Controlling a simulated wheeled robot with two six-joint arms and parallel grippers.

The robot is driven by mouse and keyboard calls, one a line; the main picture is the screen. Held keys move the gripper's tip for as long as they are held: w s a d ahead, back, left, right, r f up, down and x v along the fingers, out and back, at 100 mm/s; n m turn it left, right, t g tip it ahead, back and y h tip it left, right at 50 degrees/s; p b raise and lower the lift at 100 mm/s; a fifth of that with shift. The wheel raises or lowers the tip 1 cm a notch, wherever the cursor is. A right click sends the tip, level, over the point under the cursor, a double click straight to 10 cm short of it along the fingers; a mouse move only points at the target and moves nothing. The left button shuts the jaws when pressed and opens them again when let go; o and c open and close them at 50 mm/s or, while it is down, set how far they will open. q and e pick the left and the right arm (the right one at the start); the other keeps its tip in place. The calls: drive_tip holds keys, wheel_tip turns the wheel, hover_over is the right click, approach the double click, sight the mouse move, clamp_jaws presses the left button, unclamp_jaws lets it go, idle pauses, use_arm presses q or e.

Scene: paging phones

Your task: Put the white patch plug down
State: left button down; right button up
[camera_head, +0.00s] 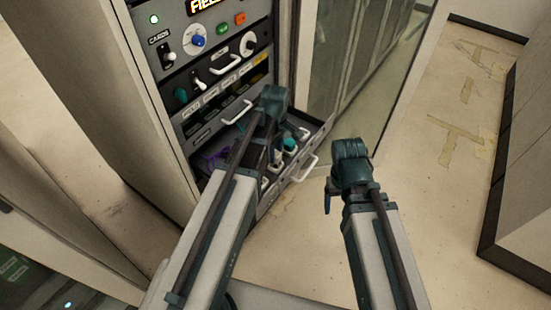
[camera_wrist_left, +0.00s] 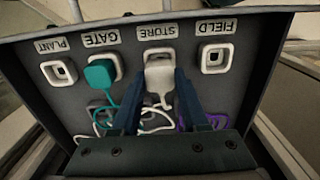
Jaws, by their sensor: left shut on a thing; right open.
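The white patch plug (camera_wrist_left: 160,78) is at the socket labelled STORE in the left wrist view, with its white cord curling below. My left gripper (camera_wrist_left: 157,88) is shut on it, one finger on each side. I cannot tell whether the plug is seated in the socket or just in front of it. In the head view my left gripper (camera_head: 271,155) reaches down into the open drawer (camera_head: 268,205); its fingertips are hard to make out there. My right gripper (camera_head: 329,198) is open and empty, to the right of the drawer.
A teal plug (camera_wrist_left: 101,73) is at the GATE socket. The PLANT socket (camera_wrist_left: 59,73) and FIELD socket (camera_wrist_left: 216,58) are empty. A purple cord (camera_wrist_left: 192,122) lies below STORE and FIELD. The rack (camera_head: 215,85) rises behind the drawer; the floor at right is clear.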

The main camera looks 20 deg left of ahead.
use_arm(q)
drive_tip(key=shift+f+b, duration=0.35)
drive_tip(key=shift+f, duration=0.45)
use_arm(e)
drive_tip(key=shift+f, duration=0.8)
use_arm(q)
drive_tip(key=shift+f+b, duration=0.3)
drive_tip(key=shift+c, duration=2.1)
unclamp_jaws()
use_arm(e)
drive_tip(key=shift+f, duration=0.25)
use_arm(q)
drive_tip(key=shift+r, duration=0.15)
use_arm(e)
drive_tip(key=shift+r, duration=0.1)
use_arm(q)
wheel_tip(320, 180, up, 12)
drive_tip(key=r+p, duration=0.1)
drive_tip(key=p, duration=1.2)
drive_tip(key=s+d+m+y, duration=0.1)
drive_tip(key=s+d+m, duration=0.9)
drive_tip(key=s+m, duration=0.4)
drive_tip(key=m, duration=0.3)
drive_tip(key=shift+s+d+f+m, duration=0.15)
drive_tip(key=shift+d+f+m, duration=0.1)
drive_tip(key=shift+m, duration=0.15)
use_arm(e)
wheel_tip(320, 180, up, 12)
drive_tip(key=shift+r, duration=0.2)
